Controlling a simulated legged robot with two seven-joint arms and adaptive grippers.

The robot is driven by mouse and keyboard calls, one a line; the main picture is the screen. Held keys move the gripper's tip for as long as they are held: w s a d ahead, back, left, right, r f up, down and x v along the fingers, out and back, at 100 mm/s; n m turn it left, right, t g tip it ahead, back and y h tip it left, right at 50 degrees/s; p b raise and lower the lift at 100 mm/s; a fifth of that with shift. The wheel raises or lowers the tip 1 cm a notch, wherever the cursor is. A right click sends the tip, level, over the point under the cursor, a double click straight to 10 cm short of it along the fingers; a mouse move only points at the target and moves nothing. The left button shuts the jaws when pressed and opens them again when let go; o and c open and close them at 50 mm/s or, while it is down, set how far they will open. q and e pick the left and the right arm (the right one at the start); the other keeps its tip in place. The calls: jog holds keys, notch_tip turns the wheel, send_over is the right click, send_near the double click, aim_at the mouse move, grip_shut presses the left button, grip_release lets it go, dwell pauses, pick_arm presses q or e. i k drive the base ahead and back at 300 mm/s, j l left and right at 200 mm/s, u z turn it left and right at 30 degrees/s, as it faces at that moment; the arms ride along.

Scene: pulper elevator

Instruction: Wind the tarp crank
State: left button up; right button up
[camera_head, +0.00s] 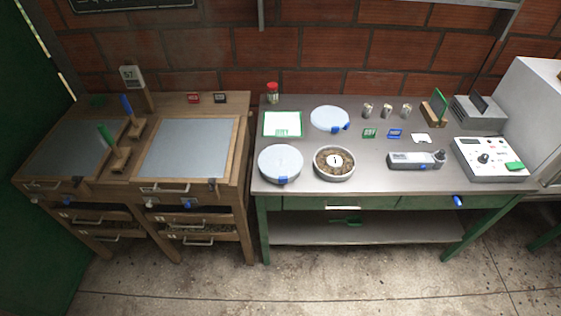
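I see no tarp and nothing that I can clearly identify as a tarp crank. Neither of my grippers is in view. On the left stands a wooden cabinet (189,209) with two grey panels on top, one on the left (70,148) and one on the right (186,147). Between the panels are upright wooden pieces with a green handle (106,135) and a blue handle (127,105). What these handles work cannot be told.
A metal-topped bench (235,0) stands right of the cabinet, holding a round tin (334,175) of brown contents, lids, a grey handheld device (410,161) and a control box (490,160). A brick wall (340,50) closes the back. The concrete floor (330,280) in front is clear.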

aim_at(458, 201)
jog(key=z, duration=1.6)
